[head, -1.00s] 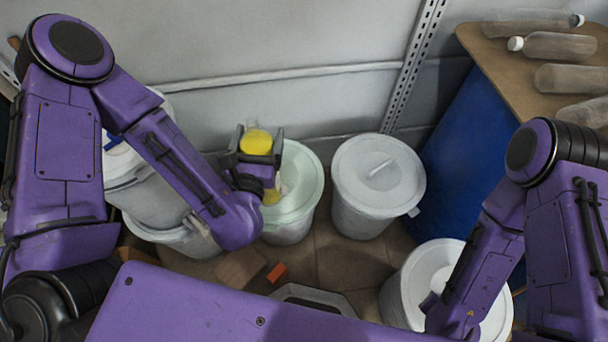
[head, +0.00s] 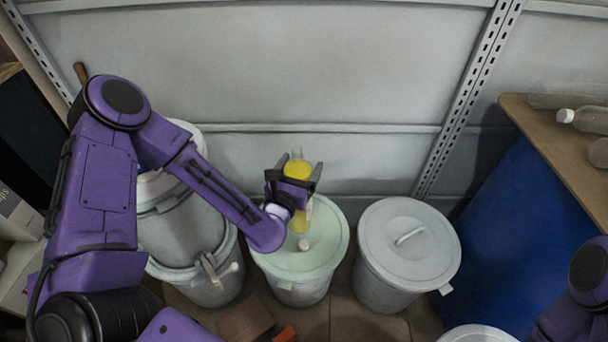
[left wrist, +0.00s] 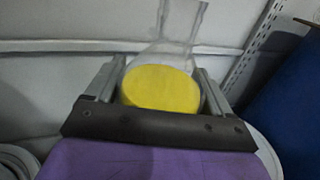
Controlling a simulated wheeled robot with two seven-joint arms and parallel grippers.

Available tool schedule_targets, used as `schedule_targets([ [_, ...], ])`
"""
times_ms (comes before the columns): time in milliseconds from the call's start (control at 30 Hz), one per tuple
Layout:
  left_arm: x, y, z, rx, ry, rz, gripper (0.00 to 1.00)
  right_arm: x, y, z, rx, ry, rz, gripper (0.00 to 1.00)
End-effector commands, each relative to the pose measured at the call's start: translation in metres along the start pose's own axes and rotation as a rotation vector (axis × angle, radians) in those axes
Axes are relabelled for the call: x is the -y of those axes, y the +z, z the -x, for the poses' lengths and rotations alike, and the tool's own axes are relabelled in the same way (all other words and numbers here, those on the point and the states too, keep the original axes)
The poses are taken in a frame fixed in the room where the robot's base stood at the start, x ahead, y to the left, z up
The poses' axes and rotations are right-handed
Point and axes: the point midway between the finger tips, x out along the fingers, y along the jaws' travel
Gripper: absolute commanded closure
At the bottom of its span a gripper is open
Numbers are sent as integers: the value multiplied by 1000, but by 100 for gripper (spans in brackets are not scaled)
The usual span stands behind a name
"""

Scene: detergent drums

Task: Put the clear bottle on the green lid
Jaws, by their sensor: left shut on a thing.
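The clear bottle (head: 297,167), with a yellow area and an open neck, is upright between the fingers of my left gripper (head: 293,178). It also shows in the left wrist view (left wrist: 165,80), with a gripper finger on each side. My left gripper is shut on it. The pale green lid (head: 276,262) closes a drum in the middle of the head view and has a white knob. The bottle's lower end appears over the far part of the lid; I cannot tell if it touches. My right gripper is out of view.
A grey-white lidded drum (head: 408,240) stands right of the green lid. Stacked pale drums (head: 186,225) with a tap stand left. A blue drum (head: 490,230) and a board (head: 565,150) with bottles are at the right. The wall (head: 320,75) is close behind.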

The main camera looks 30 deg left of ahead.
Motion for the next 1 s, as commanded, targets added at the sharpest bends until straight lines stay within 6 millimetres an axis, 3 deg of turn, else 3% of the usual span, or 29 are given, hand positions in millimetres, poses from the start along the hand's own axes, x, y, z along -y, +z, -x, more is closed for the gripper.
schedule_targets([
  [200,-10,-27,-22,6,-1,1,100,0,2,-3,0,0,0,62],
  [367,-13,-36,-28,6,-1,2,100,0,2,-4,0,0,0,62],
  [567,-13,-66,-30,4,-3,0,100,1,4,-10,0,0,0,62],
  [967,-13,-72,-30,7,-2,2,100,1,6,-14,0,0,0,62],
  [1000,-13,-72,-29,2,-1,0,5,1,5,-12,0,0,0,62],
])
